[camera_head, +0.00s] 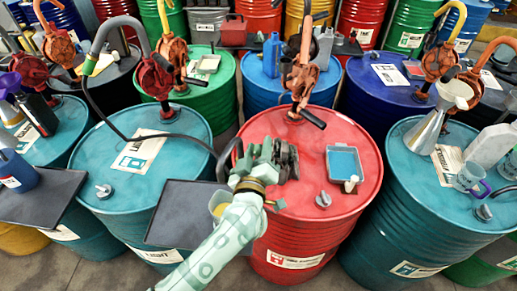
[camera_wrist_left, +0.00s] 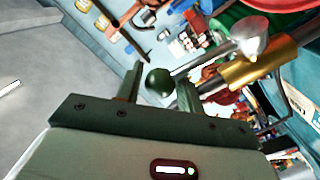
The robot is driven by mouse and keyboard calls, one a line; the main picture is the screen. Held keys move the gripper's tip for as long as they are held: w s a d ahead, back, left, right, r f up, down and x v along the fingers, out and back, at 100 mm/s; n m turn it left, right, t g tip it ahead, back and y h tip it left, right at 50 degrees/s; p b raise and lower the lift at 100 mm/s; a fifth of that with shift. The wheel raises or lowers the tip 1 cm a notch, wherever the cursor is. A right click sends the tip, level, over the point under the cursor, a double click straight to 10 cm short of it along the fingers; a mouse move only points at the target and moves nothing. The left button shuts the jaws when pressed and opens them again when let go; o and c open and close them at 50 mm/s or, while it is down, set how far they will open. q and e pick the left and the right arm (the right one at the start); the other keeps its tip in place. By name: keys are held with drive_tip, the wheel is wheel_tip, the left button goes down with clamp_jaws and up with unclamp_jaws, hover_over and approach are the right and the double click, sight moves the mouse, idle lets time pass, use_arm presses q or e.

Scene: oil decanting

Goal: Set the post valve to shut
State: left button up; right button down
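In the left wrist view a brass valve body (camera_wrist_left: 250,72) sits at the right. A silver lever (camera_wrist_left: 205,66) runs from it toward a dark green ball knob (camera_wrist_left: 159,81). My left gripper (camera_wrist_left: 160,92) has one finger on each side of the knob, with a small gap showing at both sides, so it looks open around it. In the head view my left gripper (camera_head: 287,160) is above the red drum (camera_head: 325,235), at the end of my pale green arm. I cannot clearly make out the valve there. My right gripper is not in view.
The red drum's lid carries a blue tray (camera_head: 344,162) and a grey cap (camera_head: 323,199). Teal drums stand left (camera_head: 95,165) and right (camera_head: 405,230), the right one with a metal funnel (camera_head: 425,130). A dark tray (camera_head: 180,203) and a hand pump (camera_head: 302,80) are near my arm.

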sight(253, 151)
use_arm(q)
clamp_jaws()
drive_tip(key=shift+s+f+b, duration=0.1)
drive_tip(key=shift+f+b, duration=0.05)
drive_tip(key=shift+b, duration=0.3)
drive_tip(key=s+t+b, duration=0.1)
drive_tip(key=b, duration=0.2)
drive_tip(key=s+a+f+n+t+b, duration=0.1)
drive_tip(key=s+t+b, duration=0.1)
drive_tip(key=b, duration=0.1)
drive_tip(key=s+t+b, duration=0.1)
drive_tip(key=t+b, duration=0.1)
drive_tip(key=b, duration=0.2)
drive_tip(key=shift+s+a+f+n, duration=0.2)
drive_tip(key=shift+s+n, duration=0.15)
drive_tip(key=shift+n, duration=0.05)
drive_tip(key=shift+s+f, duration=0.1)
drive_tip(key=shift+f, duration=0.05)
